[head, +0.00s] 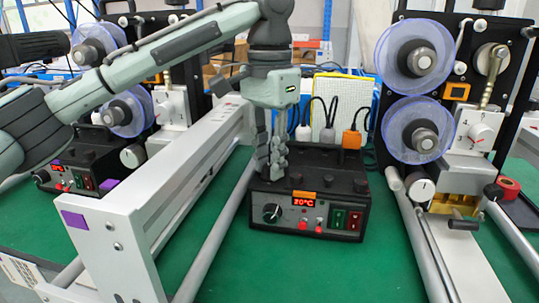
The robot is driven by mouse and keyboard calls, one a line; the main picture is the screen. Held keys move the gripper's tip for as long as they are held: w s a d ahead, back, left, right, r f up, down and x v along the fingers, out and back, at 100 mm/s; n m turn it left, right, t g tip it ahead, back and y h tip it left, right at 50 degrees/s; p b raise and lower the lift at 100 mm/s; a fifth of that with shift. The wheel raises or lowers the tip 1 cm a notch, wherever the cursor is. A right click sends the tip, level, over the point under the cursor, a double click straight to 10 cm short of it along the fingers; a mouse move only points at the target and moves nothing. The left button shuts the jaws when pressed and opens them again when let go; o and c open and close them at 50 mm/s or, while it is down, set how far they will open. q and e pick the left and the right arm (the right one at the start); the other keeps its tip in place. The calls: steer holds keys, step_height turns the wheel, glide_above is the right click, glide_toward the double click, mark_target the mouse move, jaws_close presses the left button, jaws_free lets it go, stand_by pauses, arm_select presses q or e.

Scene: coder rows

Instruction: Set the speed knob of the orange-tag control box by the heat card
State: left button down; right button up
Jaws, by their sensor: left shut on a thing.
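The orange-tag control box (340,205) is a black box on the green bench, with an orange tag (304,194) above a red display reading 20°C. A round dial with a white pointer (272,213) is on its front left. Small black knobs (296,179) stand on its top. My left gripper (270,174) points down at the box's top left, behind the front dial. Its fingers are closed on a small part there, which they hide. I cannot make out a heat card for certain. My right gripper is not in view.
A machine with blue reels (414,56) stands right of the box; a similar one (98,45) is at left, with a purple-tag box (82,160). A grey metal frame (105,235) and rails flank the box. A yellow-edged white board (348,90) stands behind. Green bench in front is clear.

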arm_select(q)
steer(key=m, duration=0.4)
steer(key=shift+m, duration=0.3)
steer(key=m, duration=0.3)
steer(key=shift+m, duration=0.3)
steer(key=m, duration=0.4)
steer(key=shift+m, duration=2.2)
steer(key=c, duration=1.6)
jaws_free()
steer(key=shift+r, duration=0.1)
